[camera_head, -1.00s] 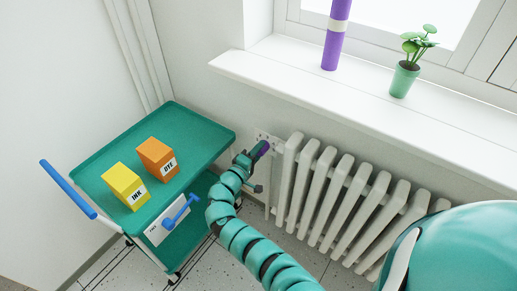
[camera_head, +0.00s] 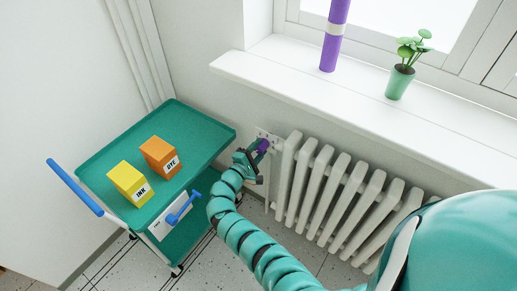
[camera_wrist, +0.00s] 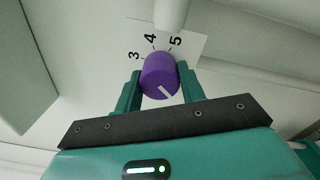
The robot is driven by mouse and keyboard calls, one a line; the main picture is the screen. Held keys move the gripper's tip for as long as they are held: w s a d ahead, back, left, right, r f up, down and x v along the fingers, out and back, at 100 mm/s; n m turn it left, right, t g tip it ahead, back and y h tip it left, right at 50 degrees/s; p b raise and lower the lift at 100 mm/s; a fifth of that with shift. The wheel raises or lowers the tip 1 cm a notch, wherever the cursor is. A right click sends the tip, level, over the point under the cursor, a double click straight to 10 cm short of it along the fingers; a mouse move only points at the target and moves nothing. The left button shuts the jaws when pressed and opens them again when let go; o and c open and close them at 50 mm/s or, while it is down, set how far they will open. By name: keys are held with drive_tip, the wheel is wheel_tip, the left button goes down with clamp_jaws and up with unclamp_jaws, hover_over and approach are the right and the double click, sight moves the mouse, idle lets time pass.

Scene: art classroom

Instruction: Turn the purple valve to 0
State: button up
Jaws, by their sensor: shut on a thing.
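The purple valve (camera_wrist: 158,78) is a round knob on the wall by the radiator, and it also shows in the head view (camera_head: 263,145). A white line marks its face, pointing to the lower right in the wrist view. A white dial plate (camera_wrist: 185,45) behind it shows the numbers 3, 4 and 5 above the knob; the 0 is not visible. My gripper (camera_wrist: 160,88) has one teal finger on each side of the knob and is shut on it. In the head view my gripper (camera_head: 256,150) reaches the wall at the radiator's left end.
A white radiator (camera_head: 335,195) stands right of the valve, below the window sill (camera_head: 350,95). A teal cart (camera_head: 200,125) with a yellow INK box (camera_head: 128,182) and an orange DYE box (camera_head: 160,155) stands close on the left.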

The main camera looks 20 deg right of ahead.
drive_tip(key=shift+a, duration=0.1)
drive_tip(key=o, duration=1)
drive_tip(key=v, duration=1.7)
drive_tip(key=shift+s+a, duration=0.1)
drive_tip(key=shift+s, duration=0.05)
